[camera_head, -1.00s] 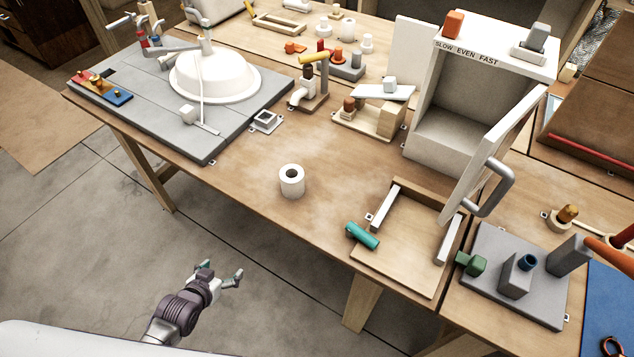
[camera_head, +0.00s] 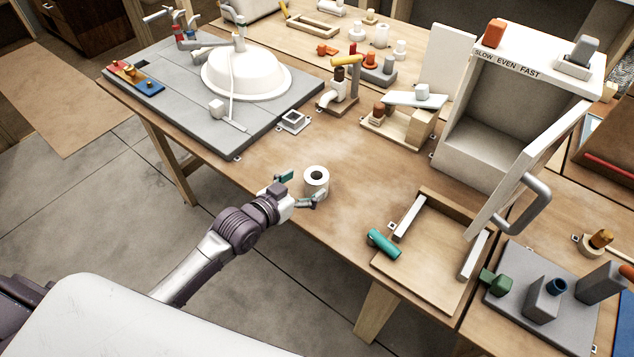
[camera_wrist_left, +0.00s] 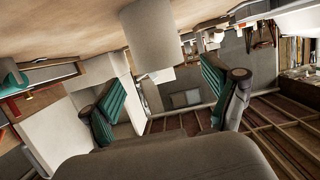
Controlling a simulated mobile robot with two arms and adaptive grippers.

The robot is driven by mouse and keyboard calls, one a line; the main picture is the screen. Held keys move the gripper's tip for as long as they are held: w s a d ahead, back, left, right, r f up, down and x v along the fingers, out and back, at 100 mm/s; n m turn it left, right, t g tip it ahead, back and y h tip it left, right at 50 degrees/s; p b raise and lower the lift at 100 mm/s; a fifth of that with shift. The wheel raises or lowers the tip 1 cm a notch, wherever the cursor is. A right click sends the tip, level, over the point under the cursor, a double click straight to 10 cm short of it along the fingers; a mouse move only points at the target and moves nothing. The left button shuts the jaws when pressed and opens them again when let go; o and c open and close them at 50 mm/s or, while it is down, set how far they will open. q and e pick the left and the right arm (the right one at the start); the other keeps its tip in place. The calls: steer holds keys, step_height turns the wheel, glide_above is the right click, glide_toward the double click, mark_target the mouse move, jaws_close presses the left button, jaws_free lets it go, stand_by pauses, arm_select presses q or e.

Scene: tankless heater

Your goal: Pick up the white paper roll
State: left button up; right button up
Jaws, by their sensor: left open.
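The white paper roll (camera_head: 316,180) stands upright near the front edge of the wooden table in the head view. My left gripper (camera_head: 301,188) is open at the table's front edge, just left of the roll, its fingers pointing towards it. One finger is at the roll's far left and the other at its near side; I cannot tell whether they touch it. In the left wrist view the roll (camera_wrist_left: 152,36) shows ahead of the open, teal-padded fingers (camera_wrist_left: 160,105), with nothing held. My right gripper is not in view.
A grey board with a white basin (camera_head: 246,75) stands at left. Table space behind the roll is clear.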

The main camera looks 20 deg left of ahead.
mark_target(320, 172)
arm_select(q)
steer(key=shift+p+x, duration=0.4)
steer(key=shift+x, duration=2.35)
steer(key=shift+s, duration=0.15)
steer(key=c, duration=1.5)
steer(key=shift+o, duration=0.2)
steer(key=shift+r, duration=0.4)
steer(key=s+d+r+b, duration=0.1)
steer(key=s+d+r, duration=0.1)
steer(key=d+r, duration=0.8)
steer(key=shift+d, duration=0.75)
